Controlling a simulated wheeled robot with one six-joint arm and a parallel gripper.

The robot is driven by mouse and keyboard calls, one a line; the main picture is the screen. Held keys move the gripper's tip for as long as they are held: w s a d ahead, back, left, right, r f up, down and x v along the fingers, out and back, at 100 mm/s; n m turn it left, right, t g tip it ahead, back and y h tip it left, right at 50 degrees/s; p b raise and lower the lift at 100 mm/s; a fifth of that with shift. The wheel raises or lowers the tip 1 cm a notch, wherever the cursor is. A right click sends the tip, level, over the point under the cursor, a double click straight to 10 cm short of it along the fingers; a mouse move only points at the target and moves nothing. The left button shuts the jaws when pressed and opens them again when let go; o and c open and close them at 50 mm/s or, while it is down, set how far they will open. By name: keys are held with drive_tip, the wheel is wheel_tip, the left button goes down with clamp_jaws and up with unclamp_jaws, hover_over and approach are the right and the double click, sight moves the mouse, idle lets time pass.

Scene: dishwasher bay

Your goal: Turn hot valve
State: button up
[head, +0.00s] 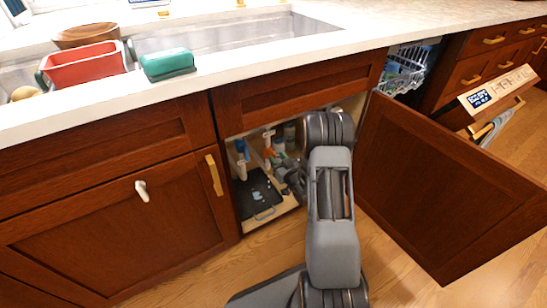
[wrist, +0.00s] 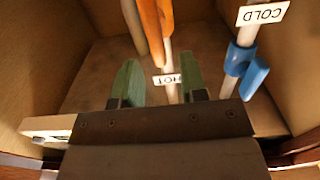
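The hot valve (wrist: 153,32) is orange and sits on a white pipe with a HOT label (wrist: 167,79) at the top middle of the wrist view. In the head view the orange valve (head: 268,139) shows inside the open sink cabinet. My gripper (wrist: 157,72) is open, with its two green fingers apart and nothing held. The orange part is just beyond the fingertips, between them in the picture; I see no clear contact.
The blue cold valve (wrist: 246,72) with its COLD label (wrist: 262,13) stands to the right in the wrist view. Cabinet walls enclose both sides. A dark flat case (head: 259,196) lies on the cabinet floor. The open cabinet door (head: 440,185) stands to my arm's right.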

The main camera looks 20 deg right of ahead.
sight(275, 156)
drive_tip(key=shift+w+a+b, duration=0.2)
drive_tip(key=shift+w+b, duration=0.1)
drive_tip(key=shift+w, duration=1.35)
clamp_jaws()
